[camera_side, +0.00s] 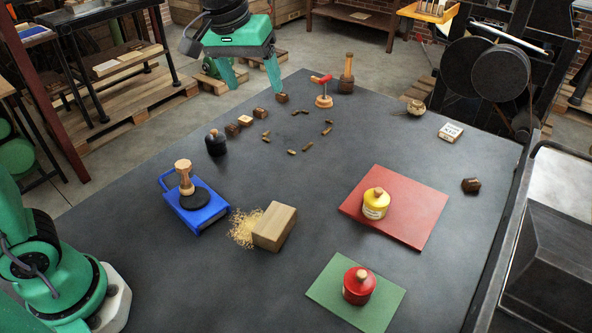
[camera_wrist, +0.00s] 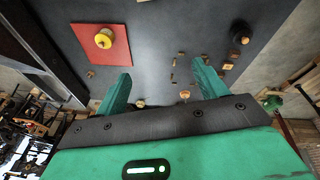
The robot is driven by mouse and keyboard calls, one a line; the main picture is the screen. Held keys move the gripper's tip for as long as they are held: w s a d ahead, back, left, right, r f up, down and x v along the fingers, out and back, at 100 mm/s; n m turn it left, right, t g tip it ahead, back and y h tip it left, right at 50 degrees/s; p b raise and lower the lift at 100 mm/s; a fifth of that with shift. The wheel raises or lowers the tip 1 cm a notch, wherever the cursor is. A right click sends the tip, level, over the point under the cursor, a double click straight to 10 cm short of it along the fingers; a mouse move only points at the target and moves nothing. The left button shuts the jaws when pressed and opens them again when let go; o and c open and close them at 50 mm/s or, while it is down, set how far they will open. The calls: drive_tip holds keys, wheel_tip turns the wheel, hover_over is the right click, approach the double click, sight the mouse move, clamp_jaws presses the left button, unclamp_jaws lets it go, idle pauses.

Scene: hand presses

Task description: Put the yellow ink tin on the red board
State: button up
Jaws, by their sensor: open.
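The yellow ink tin (camera_side: 376,204), with a wooden knob on its lid, stands upright on the red board (camera_side: 418,222), left of the board's middle in the side view. In the wrist view the tin (camera_wrist: 103,39) also shows on the red board (camera_wrist: 122,54), at the upper left. My gripper (camera_side: 247,82) is open and empty, raised over the far left edge of the table, well away from the tin. Its two green fingers (camera_wrist: 163,86) stand wide apart in the wrist view with nothing between them.
A red tin (camera_side: 357,286) stands on a green board (camera_side: 326,291) at the front. A blue tray (camera_side: 211,213) with a wooden-handled stamp, a wood block (camera_side: 274,227) and a black weight (camera_side: 216,143) stand at left. Small blocks lie near the far edge. The table's middle is mostly clear.

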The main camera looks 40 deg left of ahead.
drive_tip(key=s+a+f+m+t, duration=0.1)
drive_tip(key=s+a+f, duration=0.2)
drive_tip(key=s, duration=0.6)
drive_tip(key=s+a+f+m+t, duration=0.1)
drive_tip(key=s+a+f+m, duration=0.1)
drive_tip(key=s+a, duration=0.4)
drive_tip(key=s+f, duration=0.1)
drive_tip(key=s, duration=0.2)
drive_tip(key=shift+s+a+f+y, duration=0.15)
drive_tip(key=shift+s+f+y, duration=0.05)
drive_tip(key=shift+s+y, duration=0.2)
